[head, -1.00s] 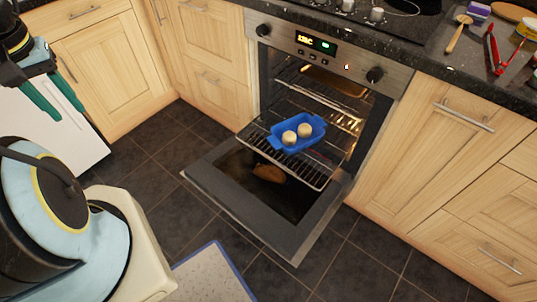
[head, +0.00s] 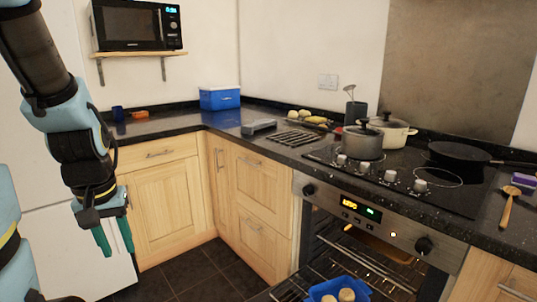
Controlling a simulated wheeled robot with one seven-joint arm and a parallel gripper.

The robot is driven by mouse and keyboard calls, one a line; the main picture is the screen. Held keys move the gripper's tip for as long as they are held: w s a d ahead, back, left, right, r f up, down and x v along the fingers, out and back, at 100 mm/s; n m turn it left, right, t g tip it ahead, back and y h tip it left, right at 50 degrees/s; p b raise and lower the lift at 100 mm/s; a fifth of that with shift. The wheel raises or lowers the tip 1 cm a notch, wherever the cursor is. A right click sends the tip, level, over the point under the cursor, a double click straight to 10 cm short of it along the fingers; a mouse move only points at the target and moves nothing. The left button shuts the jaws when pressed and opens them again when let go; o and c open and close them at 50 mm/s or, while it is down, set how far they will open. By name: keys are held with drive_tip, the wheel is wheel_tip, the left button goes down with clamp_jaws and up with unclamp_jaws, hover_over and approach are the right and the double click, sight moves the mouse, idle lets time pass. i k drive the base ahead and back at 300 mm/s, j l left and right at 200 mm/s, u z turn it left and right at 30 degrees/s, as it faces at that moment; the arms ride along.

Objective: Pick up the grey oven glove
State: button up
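A grey, low, elongated item (head: 259,127), which looks like the oven glove, lies on the dark counter near the corner, left of a wire rack. It is small in view and its details are hard to make out. My gripper (head: 113,240) hangs at the left with its two green fingers pointing down.
The oven door is open, with a blue dish (head: 338,289) on a pulled-out rack. A blue box (head: 220,97) stands in the counter corner. A grey pot (head: 362,142), a cream pot (head: 392,130) and a black pan (head: 460,152) are on the hob. A microwave (head: 137,26) sits on a shelf.

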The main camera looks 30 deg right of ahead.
sight(249, 129)
drive_tip(key=i+z, duration=0.3)
drive_tip(key=i, duration=1.25)
